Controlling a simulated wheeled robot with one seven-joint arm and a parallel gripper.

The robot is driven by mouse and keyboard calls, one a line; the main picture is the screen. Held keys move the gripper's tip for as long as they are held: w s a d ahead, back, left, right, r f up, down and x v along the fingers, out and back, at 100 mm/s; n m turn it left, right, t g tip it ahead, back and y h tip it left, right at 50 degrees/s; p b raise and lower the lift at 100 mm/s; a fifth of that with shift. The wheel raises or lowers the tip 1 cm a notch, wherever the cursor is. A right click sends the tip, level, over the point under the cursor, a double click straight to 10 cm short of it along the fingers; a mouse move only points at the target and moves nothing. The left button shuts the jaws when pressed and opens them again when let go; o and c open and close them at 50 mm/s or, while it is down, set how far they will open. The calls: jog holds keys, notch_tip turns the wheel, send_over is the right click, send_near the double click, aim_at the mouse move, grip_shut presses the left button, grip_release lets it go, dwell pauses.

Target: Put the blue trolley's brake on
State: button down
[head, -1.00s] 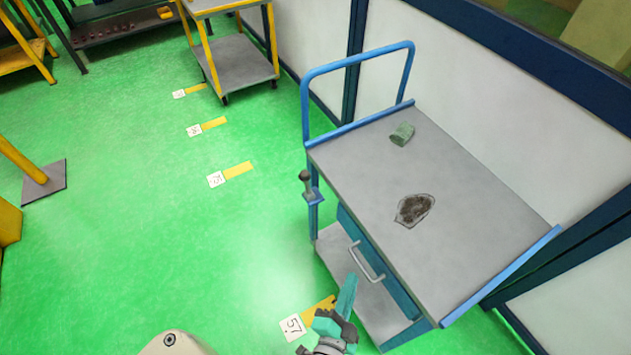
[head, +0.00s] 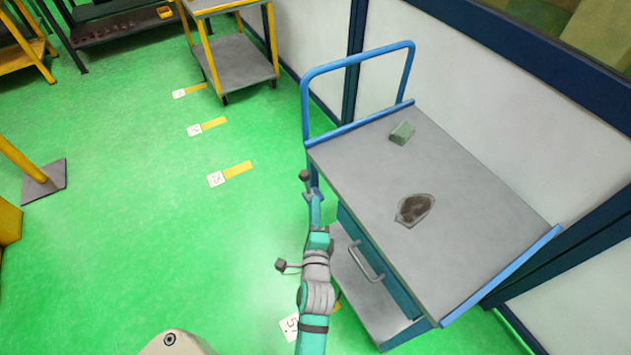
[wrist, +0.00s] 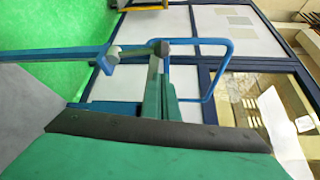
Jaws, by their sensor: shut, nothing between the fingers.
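The blue trolley (head: 470,215) stands at the right in the head view, with a grey top and a blue push handle (head: 360,60). Its brake lever, with a dark knob (head: 304,176), sticks up at the trolley's left post. The knob also shows in the wrist view (wrist: 160,47), beside a blue bracket (wrist: 112,62). My gripper (head: 315,200) is shut and empty, its tips close to the lever just below the knob. In the wrist view my teal fingers (wrist: 160,98) lie together just under the knob; I cannot tell whether they touch it.
A green block (head: 402,133) and a dark stained patch (head: 414,209) are on the trolley top. A drawer handle (head: 366,262) juts from its side, near my arm. A yellow-framed trolley (head: 238,62) stands behind.

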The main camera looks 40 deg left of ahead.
jog(key=x, duration=1)
jog(key=shift+d, duration=0.15)
dwell(0.4)
